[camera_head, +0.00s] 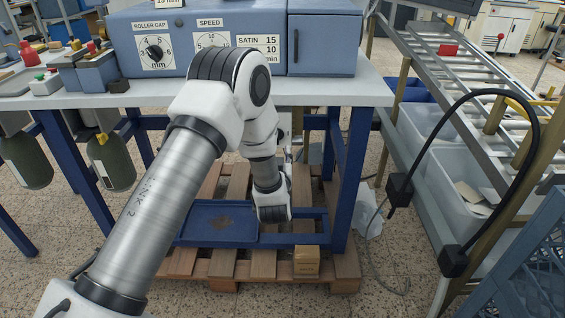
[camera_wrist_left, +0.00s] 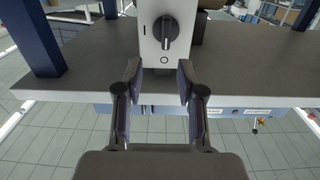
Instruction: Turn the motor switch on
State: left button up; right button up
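The motor switch (camera_wrist_left: 166,33) is a black rotary knob on a pale plate (camera_wrist_left: 150,57) in the left wrist view. Its grip bar lies upright in the picture, in line with the circle mark below it; a line mark is at its left. My left gripper (camera_wrist_left: 157,77) is open and empty, its two fingers spread just below the knob in that picture and apart from it. In the head view my left arm hides the switch, and the left fingers cannot be made out there. My right gripper is in neither view.
The table (camera_head: 340,92) carries a blue machine (camera_head: 322,45) with dials. A metal rack (camera_head: 450,60) with clear bins is at the right.

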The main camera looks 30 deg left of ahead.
pick_arm(q)
jog(key=x, duration=0.8)
jog(key=shift+s+a+r+y, duration=0.2)
jog(key=shift+a+r+y, duration=0.15)
jog(key=shift+r, duration=0.25)
grip_shut()
